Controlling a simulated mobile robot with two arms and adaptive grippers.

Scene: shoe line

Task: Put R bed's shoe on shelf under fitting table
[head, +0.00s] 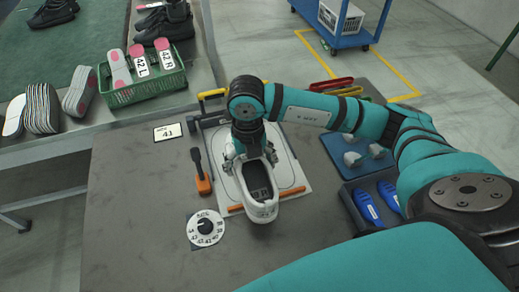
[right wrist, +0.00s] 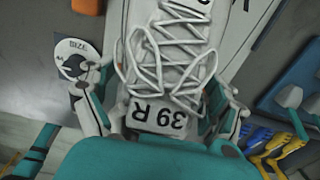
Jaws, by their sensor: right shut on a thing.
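A white laced shoe (head: 262,208) is over the white fitting bed plate (head: 292,172) on the grey fitting table (head: 125,220). In the right wrist view the shoe (right wrist: 182,60) shows its laces and a tongue marked 39 R. My right gripper (head: 248,160) is shut on the shoe, with a finger on each side of it; the gripper also shows in the right wrist view (right wrist: 165,110). I cannot tell whether the shoe touches the bed. The shelf under the table is hidden. My left gripper is not in view.
An orange-handled tool (head: 202,174), a size dial (head: 207,229) and a 41 card (head: 167,131) lie left of the bed. A blue mat (head: 378,166) and a tray of blue tools (head: 349,206) are right. A green basket (head: 146,90) stands on the neighbouring bench. The table's front left is clear.

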